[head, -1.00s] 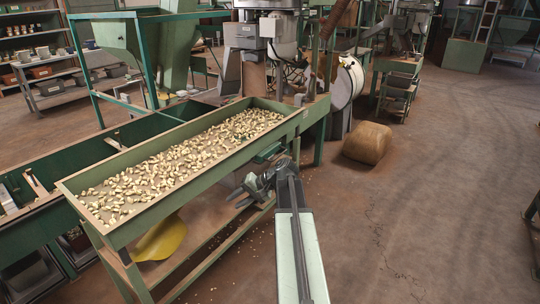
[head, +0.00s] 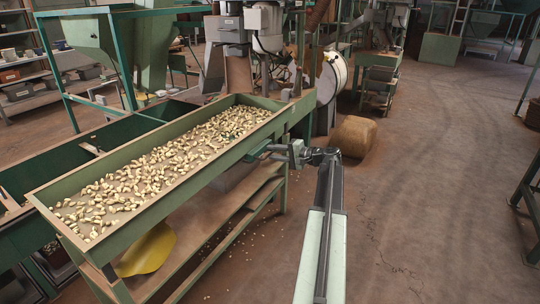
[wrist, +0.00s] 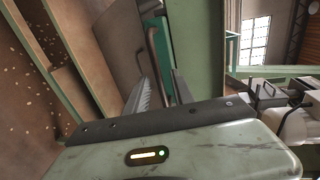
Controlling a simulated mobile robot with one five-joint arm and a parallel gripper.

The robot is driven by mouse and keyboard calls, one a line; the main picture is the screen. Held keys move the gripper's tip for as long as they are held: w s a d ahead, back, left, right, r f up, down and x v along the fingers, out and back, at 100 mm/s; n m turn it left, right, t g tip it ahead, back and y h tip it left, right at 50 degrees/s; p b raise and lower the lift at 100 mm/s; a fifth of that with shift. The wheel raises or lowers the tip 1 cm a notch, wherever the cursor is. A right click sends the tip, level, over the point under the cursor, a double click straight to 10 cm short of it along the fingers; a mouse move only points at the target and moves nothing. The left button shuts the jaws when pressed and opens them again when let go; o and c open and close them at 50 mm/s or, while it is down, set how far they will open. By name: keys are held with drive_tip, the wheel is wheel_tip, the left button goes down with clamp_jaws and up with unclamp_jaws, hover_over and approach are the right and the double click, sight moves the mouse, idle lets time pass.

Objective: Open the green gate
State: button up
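The long green trough (head: 62,184) holds many pale nuts and stands on legs. The green gate (wrist: 164,44) is a narrow teal piece upright in the wrist view, with a curved brown handle (wrist: 153,56) in front of it. My gripper (wrist: 165,90) is open, its two fingers apart, with the lower end of the handle showing between them. I cannot tell whether either finger touches it. In the head view my gripper (head: 276,150) is at the trough's right side near its far end, and the gate is hard to make out there.
A wooden shelf (head: 205,223) runs below the trough, with a yellow sheet (head: 148,250) at its near end. A brown sack-like bundle (head: 353,137) lies on the floor beyond my arm. The floor to the right is mostly open, with a green frame (head: 527,200) at the edge.

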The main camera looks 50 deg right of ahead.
drive_tip(key=shift+w+a+f, duration=0.1)
drive_tip(key=shift+w+a, duration=0.1)
drive_tip(key=shift+w, duration=0.45)
clamp_jaws()
idle(0.9)
